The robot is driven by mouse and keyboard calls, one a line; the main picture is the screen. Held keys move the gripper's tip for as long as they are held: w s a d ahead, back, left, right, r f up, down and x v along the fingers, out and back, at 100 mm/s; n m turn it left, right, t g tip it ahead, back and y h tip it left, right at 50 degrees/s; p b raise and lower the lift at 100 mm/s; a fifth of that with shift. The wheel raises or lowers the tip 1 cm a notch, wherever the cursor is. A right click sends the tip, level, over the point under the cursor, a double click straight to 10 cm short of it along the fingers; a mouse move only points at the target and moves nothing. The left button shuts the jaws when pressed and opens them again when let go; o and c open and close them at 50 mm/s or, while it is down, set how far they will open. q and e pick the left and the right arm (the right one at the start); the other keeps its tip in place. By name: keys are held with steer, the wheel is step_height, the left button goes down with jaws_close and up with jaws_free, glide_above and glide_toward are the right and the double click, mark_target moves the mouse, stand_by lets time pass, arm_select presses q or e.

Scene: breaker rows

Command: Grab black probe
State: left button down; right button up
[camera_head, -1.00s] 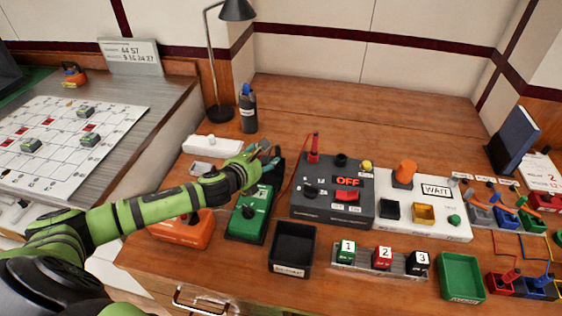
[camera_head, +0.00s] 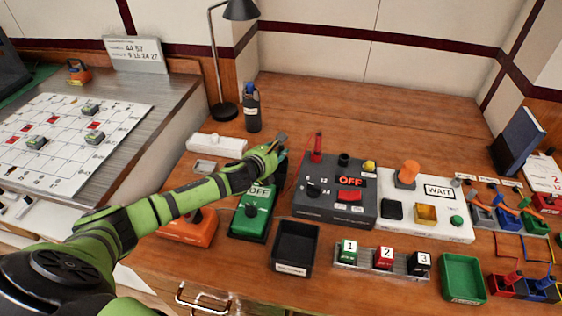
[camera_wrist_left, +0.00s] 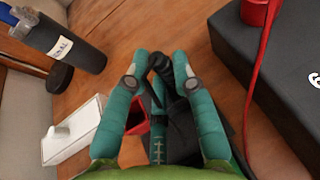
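The black probe (camera_wrist_left: 160,66) stands between the two teal fingertips of my left gripper (camera_wrist_left: 160,58) in the left wrist view. The fingers are apart, one on each side of it; I see no clear grip, and whether a fingertip touches it is hard to tell. A dark block (camera_wrist_left: 184,125) lies below the probe, partly hidden by the fingers. In the head view my left gripper (camera_head: 279,145) is behind the green meter (camera_head: 252,212) and covers the probe. My right gripper is not in view.
The back of the table is clear.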

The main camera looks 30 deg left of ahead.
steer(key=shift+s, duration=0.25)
